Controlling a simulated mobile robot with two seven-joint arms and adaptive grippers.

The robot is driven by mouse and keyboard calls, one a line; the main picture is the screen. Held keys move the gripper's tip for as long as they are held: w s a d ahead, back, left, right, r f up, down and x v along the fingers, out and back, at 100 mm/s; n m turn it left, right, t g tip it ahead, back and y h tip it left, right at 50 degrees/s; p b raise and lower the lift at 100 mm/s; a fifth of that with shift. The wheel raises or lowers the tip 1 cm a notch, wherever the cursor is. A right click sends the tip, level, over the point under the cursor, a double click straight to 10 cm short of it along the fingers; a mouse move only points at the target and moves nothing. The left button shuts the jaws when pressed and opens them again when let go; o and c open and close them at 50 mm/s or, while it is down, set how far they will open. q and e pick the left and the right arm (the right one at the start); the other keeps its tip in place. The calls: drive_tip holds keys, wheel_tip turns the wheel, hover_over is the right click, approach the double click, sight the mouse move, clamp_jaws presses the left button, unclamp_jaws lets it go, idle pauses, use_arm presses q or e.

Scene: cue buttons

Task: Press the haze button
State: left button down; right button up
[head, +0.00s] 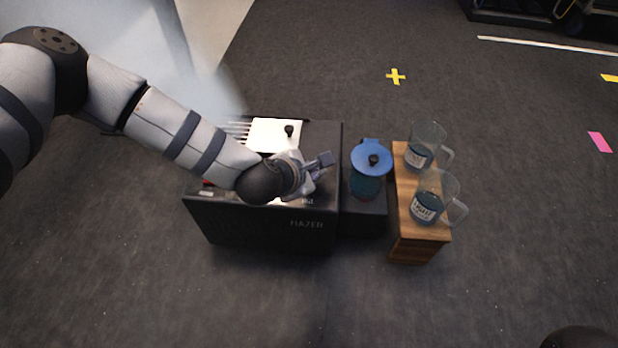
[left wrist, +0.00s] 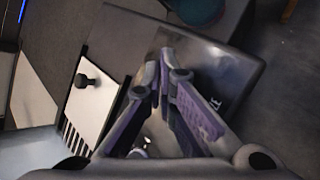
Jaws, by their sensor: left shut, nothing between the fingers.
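The black hazer box (head: 265,228) stands on the floor with white lettering on its front; it also shows in the left wrist view (left wrist: 225,65). My left gripper (head: 318,163) is over the right part of the box's top. In the left wrist view its fingers (left wrist: 164,72) are closed together at the tips, with nothing between them. I cannot make out the haze button; the gripper and forearm cover part of the top. I cannot tell whether the fingers touch the box. My right gripper is not in view.
A white panel with a black knob (head: 289,130) is on the box's top. Pale haze (head: 212,90) hangs at the back left. A blue-lidded jug (head: 371,160) stands right of the box, then two clear mugs (head: 428,205) on a wooden stand (head: 418,249). Floor in front is clear.

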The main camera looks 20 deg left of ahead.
use_arm(q)
wheel_tip(320, 180, up, 5)
drive_tip(key=p, duration=0.3)
drive_tip(key=shift+r+p, duration=0.15)
drive_tip(key=shift+p, duration=0.25)
drive_tip(key=shift+f, duration=0.2)
idle(0.3)
